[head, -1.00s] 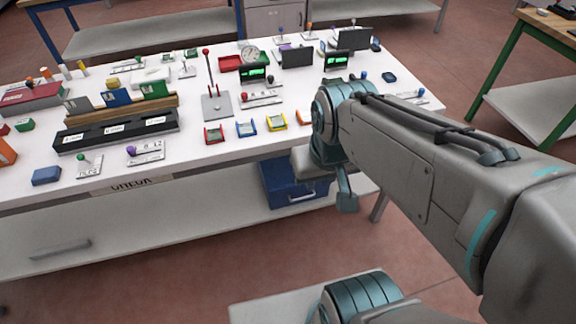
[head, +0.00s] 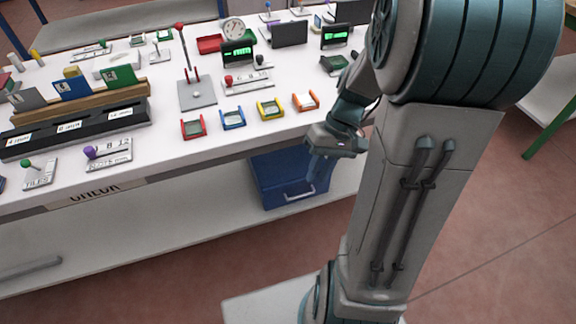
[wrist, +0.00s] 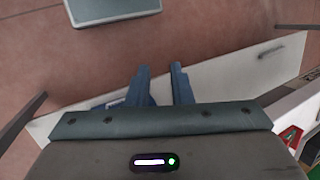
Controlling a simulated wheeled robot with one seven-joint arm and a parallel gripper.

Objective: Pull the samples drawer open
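A blue drawer (head: 268,178) with a pale bar handle (head: 300,192) hangs under the white table's front edge; it is the only drawer I see at this table, and no label on it is readable. It looks shut or nearly so; I cannot tell exactly. My gripper (head: 316,172) is in front of the drawer's right part, close to the handle, pointing down. In the wrist view my gripper's two blue fingers (wrist: 160,84) stand apart with nothing between them. A blue edge with a pale strip (wrist: 113,103) shows left of the fingers, probably the drawer, mostly hidden.
The white table (head: 240,148) carries small coloured trays, a red-knobbed lever (head: 188,70), a gauge (head: 233,30) and a black file rack (head: 75,130). A pale lower shelf (head: 170,235) runs beneath.

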